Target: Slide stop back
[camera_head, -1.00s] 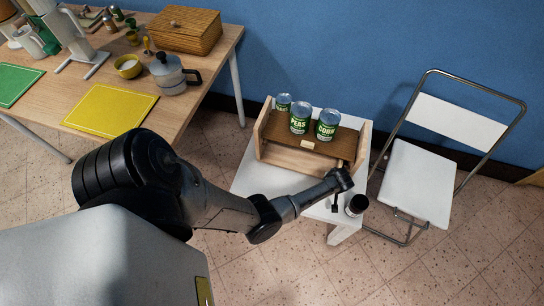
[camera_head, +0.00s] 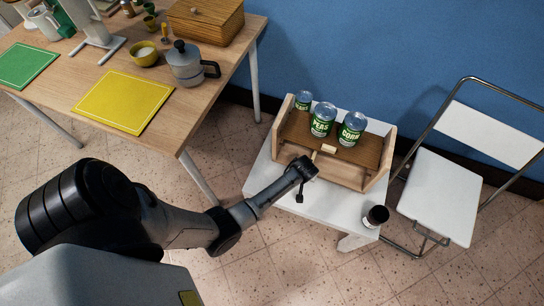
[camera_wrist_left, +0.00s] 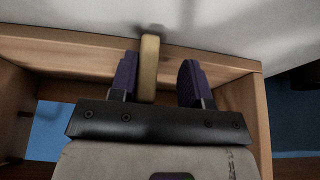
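The wooden shelf box (camera_head: 345,172) stands on a white table, with green cans on its brown top: a small can (camera_head: 303,101), a peas can (camera_head: 322,120) and a corn can (camera_head: 351,129). A pale wooden bar that looks like the stop (camera_head: 315,156) shows at the box front, left of the small light label (camera_head: 328,149). My left gripper (camera_head: 301,180) is at the box front beside it. In the left wrist view the bar (camera_wrist_left: 148,68) stands between the open fingers of that gripper (camera_wrist_left: 158,78), close against the left finger and apart from the right. My right gripper is not in view.
A dark jar (camera_head: 376,216) stands near the right edge of the white table (camera_head: 330,205). A white folding chair (camera_head: 440,190) is to the right. A wooden table with a yellow mat (camera_head: 123,100) and a moka pot (camera_head: 187,65) is at the left.

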